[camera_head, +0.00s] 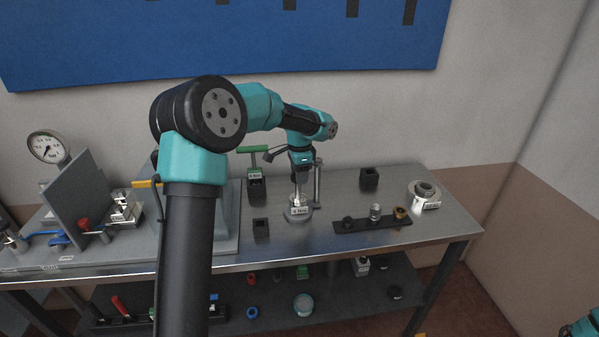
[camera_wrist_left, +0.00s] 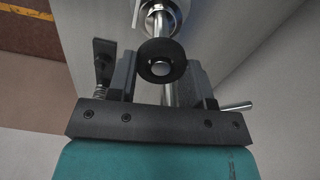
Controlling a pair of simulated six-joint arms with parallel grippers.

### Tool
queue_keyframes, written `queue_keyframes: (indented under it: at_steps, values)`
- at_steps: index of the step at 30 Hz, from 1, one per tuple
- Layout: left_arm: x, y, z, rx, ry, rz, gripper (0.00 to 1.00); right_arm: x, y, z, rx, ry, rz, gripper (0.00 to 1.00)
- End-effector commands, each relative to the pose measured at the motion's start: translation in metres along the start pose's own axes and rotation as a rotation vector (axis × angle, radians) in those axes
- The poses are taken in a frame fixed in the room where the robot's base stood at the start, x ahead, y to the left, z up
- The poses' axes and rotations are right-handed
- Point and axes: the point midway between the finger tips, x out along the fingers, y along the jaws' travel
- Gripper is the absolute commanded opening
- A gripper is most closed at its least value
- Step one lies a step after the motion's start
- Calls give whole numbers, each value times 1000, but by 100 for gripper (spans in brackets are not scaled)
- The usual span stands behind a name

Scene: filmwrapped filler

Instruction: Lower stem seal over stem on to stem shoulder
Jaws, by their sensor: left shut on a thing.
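In the wrist view the stem seal (camera_wrist_left: 162,48) is a thick black ring between the jaws of my left gripper (camera_wrist_left: 160,78), which is shut on it. A round bright metal end shows in the ring's hole and looks like the stem tip; how far the ring is along the stem I cannot tell. In the head view my left gripper (camera_head: 300,171) points down above the labelled metal valve body (camera_head: 299,212). The bright stem (camera_head: 297,191) shows below the gripper. The seal is too small to make out there, and the shoulder is not clear. My right gripper is out of view.
A thin upright post (camera_head: 318,184) stands close right of the gripper. A black holder (camera_head: 372,225) with small fittings and a metal ring part (camera_head: 424,194) lie further right. A green-handled tool (camera_head: 254,150) and a pressure gauge (camera_head: 48,147) stand left. The bench front right is clear.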

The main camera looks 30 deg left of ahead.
Motion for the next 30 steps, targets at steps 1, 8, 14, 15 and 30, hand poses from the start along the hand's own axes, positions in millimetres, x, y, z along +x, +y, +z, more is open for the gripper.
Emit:
queue_keyframes:
  at_steps: [1, 8, 14, 15, 30]
  values:
    - [1, 0, 0, 0, 0, 0, 24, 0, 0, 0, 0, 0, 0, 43]
    - [6, 0, 0, 0, 0, 0, 24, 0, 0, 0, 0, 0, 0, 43]
    - [9, 0, 0, 0, 0, 0, 24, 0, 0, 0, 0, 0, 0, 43]
    - [10, 0, 0, 0, 0, 0, 24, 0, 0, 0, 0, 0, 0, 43]
    - [20, 0, 0, 0, 0, 1, 24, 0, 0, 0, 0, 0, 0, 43]
